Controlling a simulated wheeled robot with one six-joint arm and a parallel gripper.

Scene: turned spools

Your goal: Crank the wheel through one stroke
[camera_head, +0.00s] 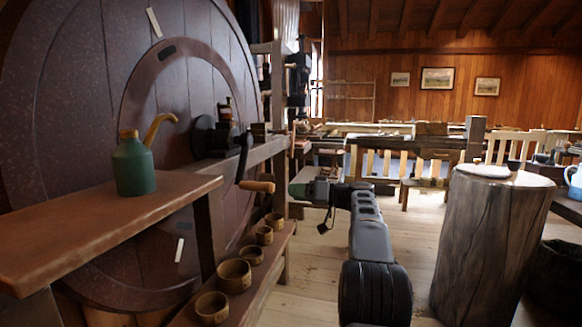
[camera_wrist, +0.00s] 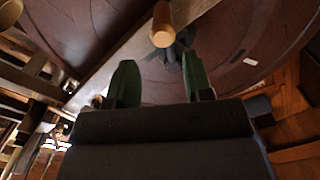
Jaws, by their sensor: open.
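A large dark red wooden wheel (camera_head: 85,70) fills the left of the head view. At its hub is a dark crank arm (camera_head: 243,157) that ends in a light wooden handle (camera_head: 257,186). My gripper (camera_head: 296,189) is in the air just right of the handle, apart from it. In the wrist view, the two green fingers of my gripper (camera_wrist: 160,82) stand wide apart with nothing between them. The handle (camera_wrist: 162,25) shows beyond the fingertips, between their lines, with its end facing the camera. The wheel (camera_wrist: 245,40) lies behind it.
A green oil can (camera_head: 133,165) stands on a wooden shelf (camera_head: 90,225) at left. Several wooden cups (camera_head: 234,275) line a low bench below the wheel. A thick log stump (camera_head: 490,240) stands at right. Clear floor (camera_head: 435,215) lies between.

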